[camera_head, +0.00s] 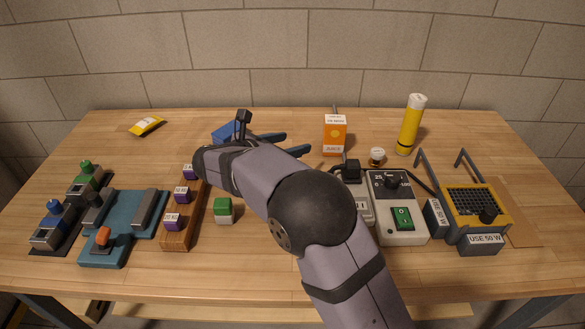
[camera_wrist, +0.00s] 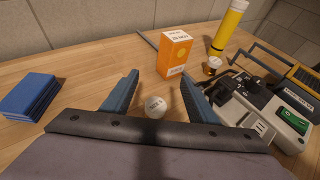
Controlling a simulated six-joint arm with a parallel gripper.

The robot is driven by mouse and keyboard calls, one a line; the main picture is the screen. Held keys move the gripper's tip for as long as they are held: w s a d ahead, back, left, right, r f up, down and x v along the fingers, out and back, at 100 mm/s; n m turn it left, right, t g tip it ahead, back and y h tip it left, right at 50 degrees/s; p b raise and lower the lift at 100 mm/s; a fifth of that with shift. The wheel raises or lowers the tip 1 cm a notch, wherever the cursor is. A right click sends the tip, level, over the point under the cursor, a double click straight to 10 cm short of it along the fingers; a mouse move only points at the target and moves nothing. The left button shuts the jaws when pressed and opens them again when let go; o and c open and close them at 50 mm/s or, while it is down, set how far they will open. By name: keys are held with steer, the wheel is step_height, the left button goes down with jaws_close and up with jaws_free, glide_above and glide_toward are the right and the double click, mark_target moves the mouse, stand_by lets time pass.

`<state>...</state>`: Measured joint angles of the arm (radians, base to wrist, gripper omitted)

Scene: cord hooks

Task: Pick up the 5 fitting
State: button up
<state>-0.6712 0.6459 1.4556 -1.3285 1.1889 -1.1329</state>
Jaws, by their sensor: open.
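A small round white-topped fitting (camera_wrist: 155,107) stands on the table between the two blue fingers of my gripper (camera_wrist: 159,80) in the wrist view. Faint marks show on its top, but I cannot read them. My gripper is open and the fitting appears clear of both fingers. In the head view my gripper (camera_head: 289,144) is beyond my arm, which hides this fitting. A second white-topped fitting with a brass-coloured base (camera_head: 377,157) stands right of the juice carton; it also shows in the wrist view (camera_wrist: 212,66).
An orange juice carton (camera_head: 335,135) and a yellow cylinder (camera_head: 411,125) stand behind. A grey switch box (camera_head: 397,230) and a yellow work lamp (camera_head: 480,208) are on the right. Blue flat items (camera_wrist: 30,97) lie left of my gripper. Purple blocks (camera_head: 182,195) sit on a wooden rail.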

steer(key=shift+f, duration=2.7)
steer(key=shift+f+p+x, duration=0.2)
steer(key=shift+p+x, duration=0.1)
steer(key=shift+x, duration=1.05)
steer(key=shift+f+p+x, duration=0.15)
steer(key=shift+p+x, duration=0.1)
steer(key=shift+x, duration=1.05)
steer(key=shift+s, duration=0.15)
steer(key=c, duration=1.2)
